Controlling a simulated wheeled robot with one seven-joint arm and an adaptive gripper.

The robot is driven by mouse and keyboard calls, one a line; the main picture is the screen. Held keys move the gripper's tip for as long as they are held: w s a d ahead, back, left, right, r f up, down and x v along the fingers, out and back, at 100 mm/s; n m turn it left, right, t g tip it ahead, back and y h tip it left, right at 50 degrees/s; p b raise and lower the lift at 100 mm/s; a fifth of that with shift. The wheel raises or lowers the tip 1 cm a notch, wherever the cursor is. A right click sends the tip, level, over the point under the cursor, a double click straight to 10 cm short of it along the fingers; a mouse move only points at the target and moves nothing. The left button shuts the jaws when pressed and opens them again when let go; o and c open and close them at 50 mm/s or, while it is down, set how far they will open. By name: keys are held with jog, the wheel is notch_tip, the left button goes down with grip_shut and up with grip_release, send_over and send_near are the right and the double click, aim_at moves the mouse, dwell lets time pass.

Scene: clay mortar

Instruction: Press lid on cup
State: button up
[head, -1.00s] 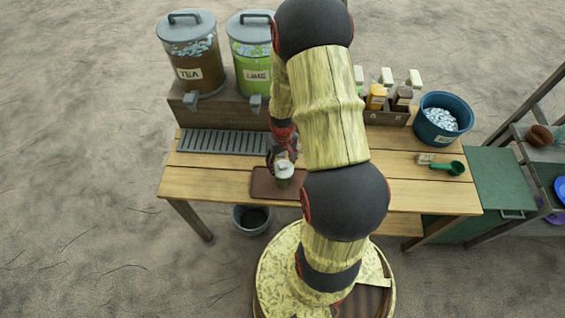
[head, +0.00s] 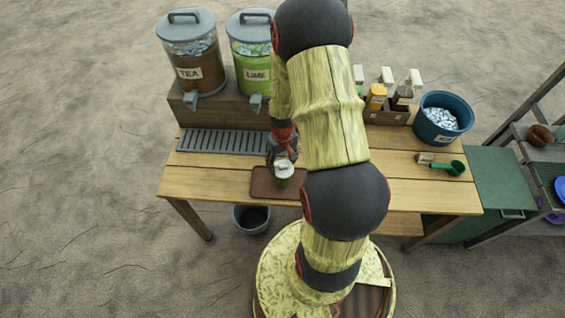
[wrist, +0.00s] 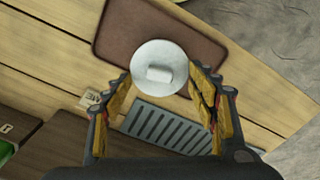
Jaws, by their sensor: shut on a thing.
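A pale grey round lid (wrist: 149,54) with a small raised block on top sits between my fingertips in the wrist view. My gripper (wrist: 160,76) is shut on the lid, with one finger at each side of its rim. In the head view the lid (head: 285,164) is on or just over a small cup (head: 284,181) that shows green. I cannot tell whether the lid is fully seated. The cup stands on a brown mat (head: 262,184), which also shows in the wrist view (wrist: 115,25). The lid hides the cup from the wrist.
A slotted drip tray (head: 215,142) lies behind the mat, below the tea dispenser (head: 193,60) and lime dispenser (head: 250,60). A bottle caddy (head: 390,115), blue ice tub (head: 443,118) and green scoop (head: 450,168) are at the right. The wooden table (head: 430,195) is clear at front right.

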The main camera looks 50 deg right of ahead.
jog(key=o, duration=0.8)
jog(key=o, duration=0.4)
jog(key=shift+o, duration=0.3)
jog(key=shift+r, duration=0.15)
jog(key=shift+r+p, duration=2.5)
jog(key=shift+r, duration=0.85)
jog(key=c, duration=0.3)
grip_shut()
